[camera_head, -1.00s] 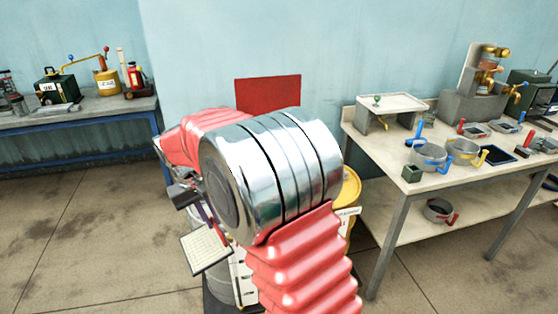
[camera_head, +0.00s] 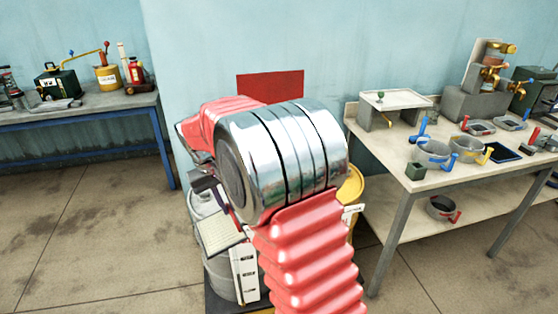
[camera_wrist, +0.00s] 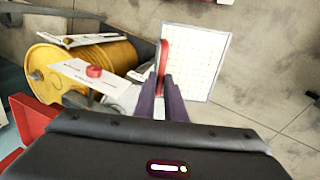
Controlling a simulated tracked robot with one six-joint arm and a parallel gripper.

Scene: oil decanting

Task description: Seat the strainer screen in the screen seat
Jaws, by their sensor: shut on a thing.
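My gripper (camera_wrist: 161,88) is shut on the red handle (camera_wrist: 163,56) of a pale square panel (camera_wrist: 205,62) with a fine grid, which looks like the strainer screen. In the head view, the panel (camera_head: 219,233) hangs tilted in the air below and left of my arm's metal joint. The fingers of my gripper (camera_head: 238,224) are partly hidden there. I cannot pick out the screen seat for certain in either view.
A grey drum (camera_head: 222,275) and a yellow drum (camera_head: 350,188) stand close to my arm, partly hidden. The right table (camera_head: 395,145) holds handled pots, frames and a brass fitting (camera_head: 492,68). The left bench (camera_head: 90,118) carries cans. The floor on the left is clear.

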